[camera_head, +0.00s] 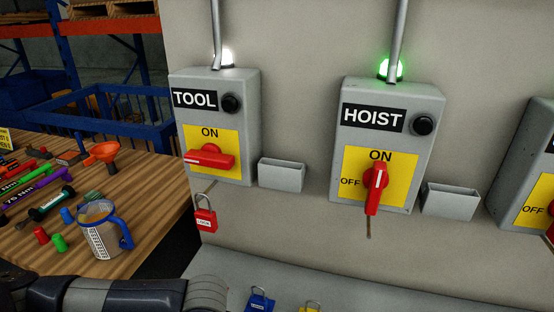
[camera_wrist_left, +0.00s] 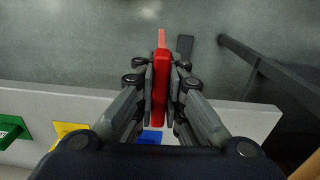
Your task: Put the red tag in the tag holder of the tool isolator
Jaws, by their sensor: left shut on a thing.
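The tool isolator (camera_head: 246,140) is a grey box on the panel. Its red handle (camera_head: 210,157) is turned sideways, and a red padlock (camera_head: 205,220) hangs at its lower edge. The tag holder (camera_head: 282,175), a grey open-topped pocket, is on the panel just right of it and looks empty. In the left wrist view my left gripper (camera_wrist_left: 161,90) is shut on the red tag (camera_wrist_left: 160,85), seen nearly edge-on between the fingers. In the head view only my left arm shows, along the bottom left; the gripper and tag are out of frame. My right gripper is not in view.
The hoist isolator (camera_head: 428,145) and another holder (camera_head: 450,202) are to the right. A blue padlock (camera_head: 262,302) and a yellow one (camera_head: 310,308) lie on the ledge below.

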